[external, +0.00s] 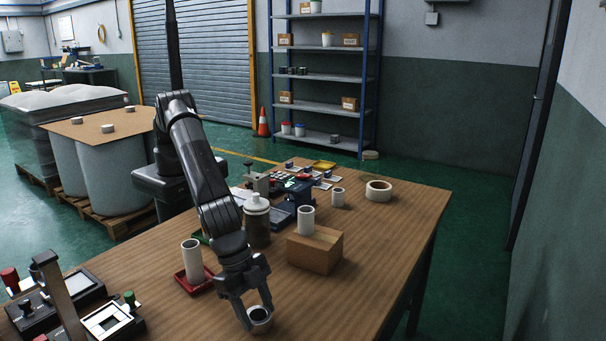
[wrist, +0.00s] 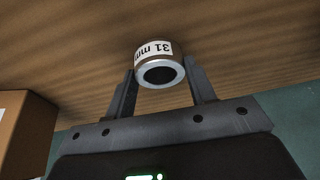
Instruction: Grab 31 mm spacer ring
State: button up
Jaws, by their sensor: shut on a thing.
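The 31 mm spacer ring (wrist: 155,66) is a short pale cylinder with a dark bore and a white label reading "31 mm" in the wrist view. It also shows near the front edge of the table in the external view (external: 259,315). My gripper (external: 256,314) points down with one finger on each side of the ring. In the wrist view my gripper (wrist: 160,84) is shut on the ring. Whether the ring touches the table is hard to tell.
A cardboard box (external: 314,250) with a white tube (external: 306,220) on it stands behind the gripper. A red tray (external: 195,281) holds a taller white tube (external: 192,260) to the left. A tape roll (external: 379,190) lies at the back right. The table's right front is clear.

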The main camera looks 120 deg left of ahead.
jog(key=shift+r, duration=0.5)
jog(key=r, duration=0.3)
jog(key=shift+s+d+r, duration=0.25)
jog(key=shift+s+r, duration=0.05)
jog(key=shift+r, duration=0.05)
jog(key=s+d+r, duration=0.6)
jog(key=s, duration=0.3)
jog(key=shift+r, duration=0.15)
